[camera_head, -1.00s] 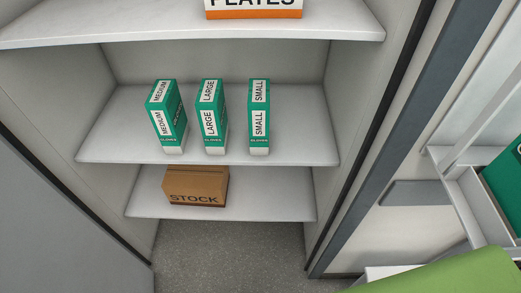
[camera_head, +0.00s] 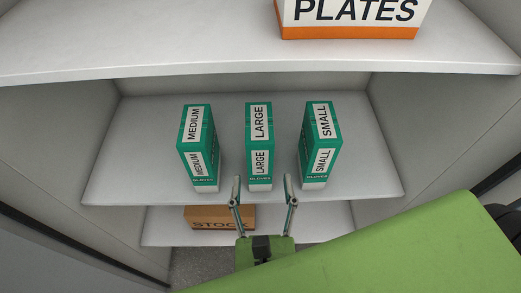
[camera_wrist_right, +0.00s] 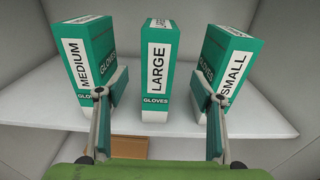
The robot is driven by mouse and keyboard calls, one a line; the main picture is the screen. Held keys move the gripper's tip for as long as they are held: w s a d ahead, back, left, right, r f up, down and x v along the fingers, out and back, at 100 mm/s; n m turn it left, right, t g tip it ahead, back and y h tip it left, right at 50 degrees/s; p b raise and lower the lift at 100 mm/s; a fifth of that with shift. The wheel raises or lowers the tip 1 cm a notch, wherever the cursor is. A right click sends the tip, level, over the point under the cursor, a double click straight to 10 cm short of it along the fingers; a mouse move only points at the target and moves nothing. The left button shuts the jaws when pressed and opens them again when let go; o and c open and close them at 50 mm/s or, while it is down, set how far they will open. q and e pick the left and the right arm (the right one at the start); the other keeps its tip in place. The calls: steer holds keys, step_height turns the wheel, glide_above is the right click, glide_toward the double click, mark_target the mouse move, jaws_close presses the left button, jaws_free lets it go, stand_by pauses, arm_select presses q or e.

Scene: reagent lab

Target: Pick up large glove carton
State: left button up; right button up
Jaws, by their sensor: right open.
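The large glove carton (camera_head: 259,142) is green with white LARGE labels. It stands upright on the middle shelf, between the medium and small cartons. In the right wrist view the large carton (camera_wrist_right: 158,65) is centred ahead, between the two fingers. My right gripper (camera_head: 263,183) is open and empty, just in front of the large carton's lower front. In the right wrist view the open fingers (camera_wrist_right: 160,97) lie apart on either side of the carton's line; I see no contact. My left gripper is not in view.
The medium carton (camera_head: 198,145) stands to the left and the small carton (camera_head: 320,140) to the right, with gaps between. A PLATES box (camera_head: 350,18) sits on the shelf above. A brown STOCK box (camera_head: 203,217) sits on the shelf below. Cabinet walls close both sides.

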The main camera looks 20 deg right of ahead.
mark_target(260, 159)
steer(key=x, duration=0.7)
steer(key=shift+a, duration=0.2)
steer(key=shift+w+d, duration=0.25)
steer(key=shift+w, duration=0.35)
steer(key=x, duration=0.5)
steer(key=shift+w+r, duration=0.1)
steer(key=shift+w, duration=0.05)
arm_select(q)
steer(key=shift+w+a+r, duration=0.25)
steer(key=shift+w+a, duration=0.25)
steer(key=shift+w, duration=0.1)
arm_select(e)
jaws_close()
